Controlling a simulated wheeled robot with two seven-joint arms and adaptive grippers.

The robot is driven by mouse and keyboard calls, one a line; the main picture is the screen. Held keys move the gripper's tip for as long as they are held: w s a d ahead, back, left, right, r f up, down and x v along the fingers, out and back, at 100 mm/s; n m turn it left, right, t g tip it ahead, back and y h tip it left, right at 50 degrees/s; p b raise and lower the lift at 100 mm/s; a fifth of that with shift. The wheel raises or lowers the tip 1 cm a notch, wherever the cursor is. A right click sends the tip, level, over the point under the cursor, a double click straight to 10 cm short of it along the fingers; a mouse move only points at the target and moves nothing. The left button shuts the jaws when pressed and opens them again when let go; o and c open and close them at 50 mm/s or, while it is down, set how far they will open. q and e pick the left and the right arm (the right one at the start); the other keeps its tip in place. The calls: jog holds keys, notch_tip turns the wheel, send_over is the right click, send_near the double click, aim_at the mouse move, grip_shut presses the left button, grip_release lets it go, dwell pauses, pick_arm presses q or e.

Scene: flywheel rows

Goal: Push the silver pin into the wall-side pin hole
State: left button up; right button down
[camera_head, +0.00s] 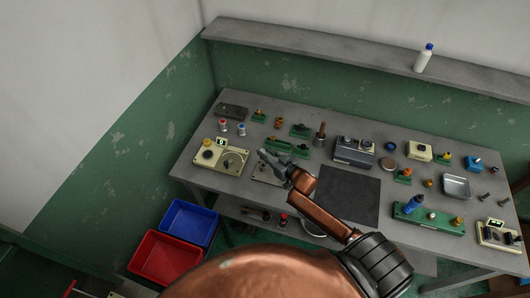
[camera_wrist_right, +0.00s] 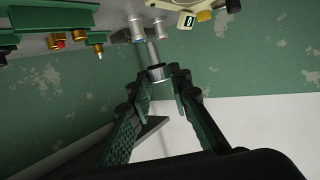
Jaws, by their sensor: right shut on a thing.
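My right gripper (camera_head: 268,156) is above the left part of the grey workbench (camera_head: 205,178). In the wrist view, its fingertips (camera_wrist_right: 160,77) are closed around a short silver cylinder, which looks like the silver pin (camera_wrist_right: 156,70). The pin is too small to make out in the head view. A light grey plate (camera_head: 264,178) lies beneath the gripper and is partly covered by it. I cannot make out the wall-side pin hole in either view. My left gripper is not in view.
A cream device with a dial (camera_head: 231,160) stands just left of the gripper. Small red-topped (camera_head: 222,124) and blue-topped (camera_head: 241,128) spools stand behind it. Green fixtures (camera_head: 300,131) are behind the gripper. A dark mat (camera_head: 350,192) lies right; red (camera_head: 165,260) and blue (camera_head: 188,222) bins are below.

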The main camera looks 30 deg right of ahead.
jog(key=shift+r, duration=0.15)
notch_tip(320, 180, down, 2)
jog(key=shift+f+b, duration=0.1)
jog(key=shift+b, duration=0.45)
jog(key=shift+f+b, duration=0.9)
jog(key=shift+f, duration=1)
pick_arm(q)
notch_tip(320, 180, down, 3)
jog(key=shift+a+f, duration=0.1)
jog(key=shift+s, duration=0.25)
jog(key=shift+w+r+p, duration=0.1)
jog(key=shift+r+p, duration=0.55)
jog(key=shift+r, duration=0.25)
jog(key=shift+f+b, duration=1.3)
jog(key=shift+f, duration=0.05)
pick_arm(e)
jog(key=shift+s+f, duration=0.1)
jog(key=shift+f, duration=2.05)
